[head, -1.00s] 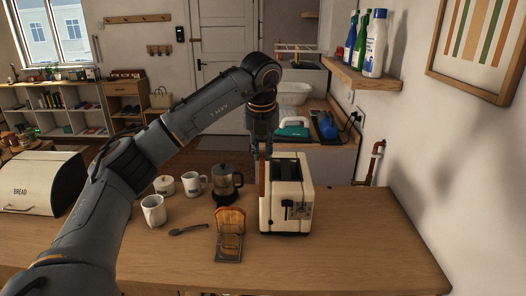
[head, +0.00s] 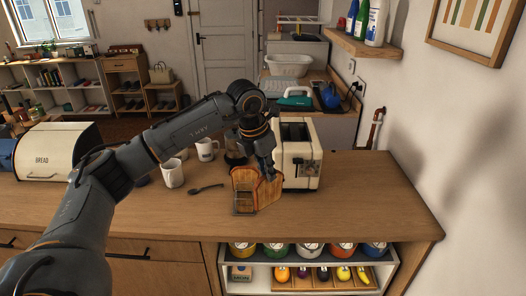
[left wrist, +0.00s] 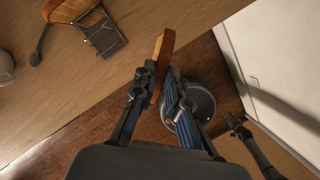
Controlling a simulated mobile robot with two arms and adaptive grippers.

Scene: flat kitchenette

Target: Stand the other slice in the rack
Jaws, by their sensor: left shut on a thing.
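The small dark metal rack (head: 243,206) is on the wooden counter in front of the toaster (head: 301,170). One toast slice (head: 242,178) stands upright in it. My left gripper (head: 266,172) is shut on the other slice (head: 268,192), just right of the rack in the head view. In the left wrist view this held slice (left wrist: 162,55) is between the fingertips (left wrist: 160,80), apart from the rack (left wrist: 104,38). The held slice partly overlaps the standing one in the head view. A dark part at the right of the left wrist view may be my right gripper (left wrist: 236,124); its fingers are unclear.
A spoon (head: 205,188), white mugs (head: 172,174) and a bread bin (head: 58,152) are left of the rack. The French press (head: 234,150) is partly hidden behind my arm. The counter is clear to the right and in front.

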